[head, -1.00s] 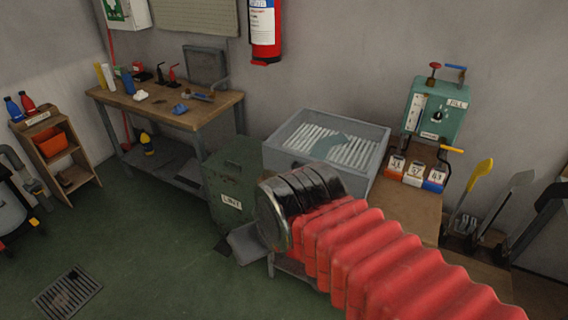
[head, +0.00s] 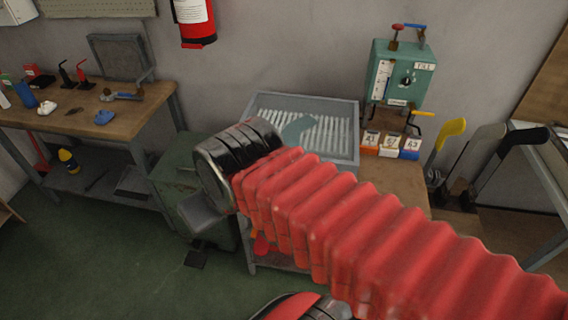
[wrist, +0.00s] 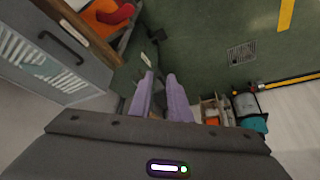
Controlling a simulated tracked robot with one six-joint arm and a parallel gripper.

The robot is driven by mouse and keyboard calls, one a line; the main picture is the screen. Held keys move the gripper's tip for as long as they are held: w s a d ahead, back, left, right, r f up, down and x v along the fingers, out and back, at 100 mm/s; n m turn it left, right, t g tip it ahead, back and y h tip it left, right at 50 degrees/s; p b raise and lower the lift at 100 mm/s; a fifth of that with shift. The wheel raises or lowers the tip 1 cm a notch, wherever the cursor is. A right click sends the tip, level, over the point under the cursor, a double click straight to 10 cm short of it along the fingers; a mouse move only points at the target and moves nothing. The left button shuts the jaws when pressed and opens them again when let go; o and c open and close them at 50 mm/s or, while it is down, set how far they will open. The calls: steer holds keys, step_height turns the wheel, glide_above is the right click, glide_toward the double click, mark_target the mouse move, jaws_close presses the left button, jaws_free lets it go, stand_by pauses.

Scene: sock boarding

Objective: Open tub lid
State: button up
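The tub is a dark green bin (head: 172,180) on the floor between the workbench and the tray table in the head view. My black and red arm covers its right part and most of its front. Its lid looks shut, and a dark pedal (head: 197,258) sticks out at its foot. In the wrist view the tub (wrist: 128,78) shows as a dark green shape just beyond the fingertips, hard to tell from the floor. My gripper (wrist: 161,76) has two purple fingers apart with nothing seen between them. I cannot tell whether they touch the tub.
A grey tray (head: 345,150) of white slats stands right of the tub, with a green pressure box (head: 388,75) behind. The workbench (head: 130,115) is at left. An orange bin (wrist: 95,22) shows under the table. The green floor in front is clear.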

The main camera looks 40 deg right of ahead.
steer(key=shift+w, duration=0.35)
steer(key=shift+d, duration=0.1)
steer(key=w+d+f+m+g+y, duration=0.1)
steer(key=d+f+m+g+y, duration=0.1)
steer(key=d+f+m+y, duration=0.65)
steer(key=s+d+f+m+t+h, duration=0.1)
steer(key=d+f+m+t, duration=0.1)
steer(key=d, duration=0.5)
steer(key=s+d+f+m+t+h, duration=0.1)
steer(key=d+f+m+t, duration=0.1)
steer(key=d+m+t, duration=0.3)
steer(key=d+f+m+t+h, duration=0.1)
steer(key=d+m+t, duration=0.3)
steer(key=d, duration=0.7)
steer(key=shift+s+f+m, duration=0.4)
steer(key=shift+f+m, duration=0.15)
steer(key=shift+f, duration=0.2)
steer(key=shift+w+h, duration=0.1)
steer(key=shift+h, duration=0.15)
steer(key=shift+x, duration=6.85)
